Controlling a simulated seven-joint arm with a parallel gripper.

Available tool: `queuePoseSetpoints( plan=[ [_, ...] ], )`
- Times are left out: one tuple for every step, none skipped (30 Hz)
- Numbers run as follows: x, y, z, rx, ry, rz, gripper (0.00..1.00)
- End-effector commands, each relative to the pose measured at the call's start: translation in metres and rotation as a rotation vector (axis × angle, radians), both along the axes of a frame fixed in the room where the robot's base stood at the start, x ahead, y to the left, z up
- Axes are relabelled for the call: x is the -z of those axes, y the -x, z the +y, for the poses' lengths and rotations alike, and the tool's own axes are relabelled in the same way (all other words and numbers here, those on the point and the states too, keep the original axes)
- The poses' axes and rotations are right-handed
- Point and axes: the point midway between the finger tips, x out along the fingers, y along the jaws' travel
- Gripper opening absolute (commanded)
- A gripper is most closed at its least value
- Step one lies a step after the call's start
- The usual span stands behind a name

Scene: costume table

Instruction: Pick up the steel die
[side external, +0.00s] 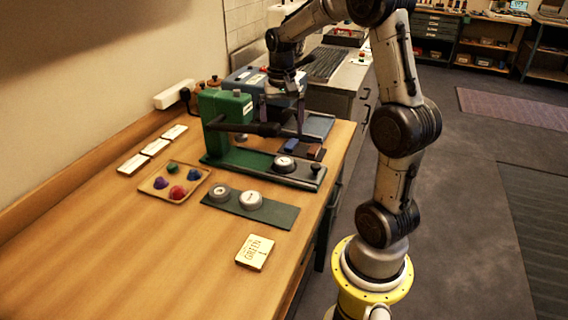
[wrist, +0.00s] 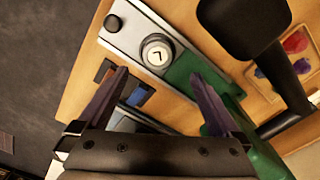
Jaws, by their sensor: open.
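A round silver die (side external: 285,163) with a dark mark on its pale top sits on the base of the green press (side external: 226,108). It also shows in the wrist view (wrist: 157,53), just beyond my fingertips. Two similar silver dies, a left one (side external: 220,192) and a right one (side external: 250,200), sit on a dark green mat (side external: 278,214). I cannot tell by looks which is the steel die. My gripper (side external: 282,127) is open and empty, above and behind the press base. In the wrist view my gripper (wrist: 158,75) has its fingers wide apart.
The press's black handle (side external: 250,128) reaches across near my fingers. A blue block (side external: 291,145) and a brown block (side external: 314,151) lie behind the base. A wooden tray (side external: 148,190) holds several coloured pieces. A "GREEN 1" card (side external: 254,252) lies in front. The left front table is clear.

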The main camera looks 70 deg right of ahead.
Motion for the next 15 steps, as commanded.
queuePoseSetpoints(
  plan=[
    [0.011,0.001,0.001,-0.001,-0.002,0.004,1.00],
    [0.016,0.001,0.001,-0.001,-0.002,0.002,1.00],
    [0.023,0.001,0.001,-0.001,-0.002,0.002,1.00],
    [0.027,0.001,0.000,-0.001,-0.001,0.002,1.00],
    [0.031,0.001,0.000,-0.001,-0.001,0.002,1.00],
    [0.035,0.001,0.000,-0.001,-0.001,0.001,1.00],
    [0.038,0.001,0.000,-0.001,0.000,0.001,1.00],
    [0.040,0.001,0.000,-0.001,-0.001,0.001,1.00],
    [0.042,0.001,0.000,-0.002,0.000,0.000,1.00],
    [0.044,0.001,0.000,-0.001,0.000,0.000,1.00],
    [0.045,0.001,0.000,-0.002,0.000,0.000,1.00],
    [0.047,0.001,0.000,-0.001,-0.001,0.001,1.00],
    [0.050,0.001,-0.001,-0.001,-0.001,0.001,1.00],
    [0.053,0.002,-0.001,-0.001,-0.001,0.001,1.00],
    [0.059,0.003,-0.002,-0.001,-0.001,0.002,1.00]
  ],
)
